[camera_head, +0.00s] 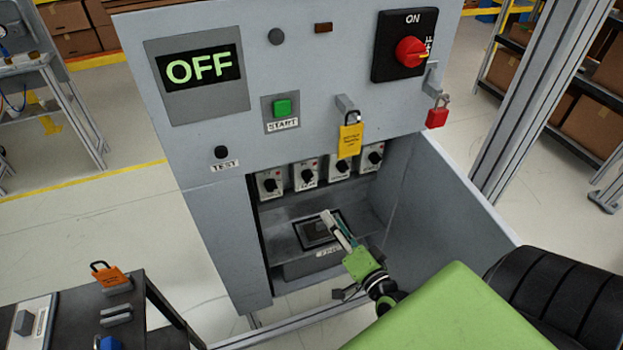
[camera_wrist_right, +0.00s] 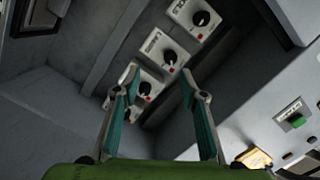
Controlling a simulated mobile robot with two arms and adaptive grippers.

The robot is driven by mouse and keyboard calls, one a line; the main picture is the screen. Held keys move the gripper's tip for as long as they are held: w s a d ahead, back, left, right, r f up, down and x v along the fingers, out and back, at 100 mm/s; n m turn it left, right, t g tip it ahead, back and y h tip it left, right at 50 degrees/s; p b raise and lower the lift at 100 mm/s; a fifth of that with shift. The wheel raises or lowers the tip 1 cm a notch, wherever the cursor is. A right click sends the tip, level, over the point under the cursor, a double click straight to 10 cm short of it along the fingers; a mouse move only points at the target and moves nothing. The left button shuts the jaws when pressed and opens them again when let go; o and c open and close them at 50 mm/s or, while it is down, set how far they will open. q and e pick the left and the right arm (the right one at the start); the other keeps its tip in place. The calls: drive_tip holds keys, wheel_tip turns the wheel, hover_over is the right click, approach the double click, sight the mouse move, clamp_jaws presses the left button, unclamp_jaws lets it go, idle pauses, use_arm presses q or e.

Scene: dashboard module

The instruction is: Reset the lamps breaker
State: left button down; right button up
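A row of several breakers (camera_head: 305,173), grey with black knobs, sits in the open recess of the grey panel. Their labels are too small to read in the head view. In the right wrist view the lamps breaker (camera_wrist_right: 166,52) shows its label, beside the tools breaker (camera_wrist_right: 195,18) and another breaker (camera_wrist_right: 146,88). My right gripper (camera_head: 334,228) is inside the recess, below the breakers. In the right wrist view its fingers (camera_wrist_right: 160,84) are spread and empty, apart from the lamps breaker, which lies just beyond the tips. My left gripper is out of view.
The display (camera_head: 200,68) reads OFF, and the red main switch (camera_head: 409,52) points toward OFF.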

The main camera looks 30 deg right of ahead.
sight(311, 178)
drive_tip(key=shift+m+t, duration=0.3)
drive_tip(key=shift+m, duration=0.1)
drive_tip(key=w+r, duration=0.1)
drive_tip(key=w, duration=0.3)
drive_tip(key=w+d, duration=0.1)
drive_tip(key=w, duration=0.4)
drive_tip(key=w+d+r, duration=0.1)
drive_tip(key=w, duration=0.3)
drive_tip(key=shift+w+d+r+p, duration=0.2)
drive_tip(key=shift+w+r+p, duration=0.1)
drive_tip(key=shift+w+r, duration=0.05)
clamp_jaws()
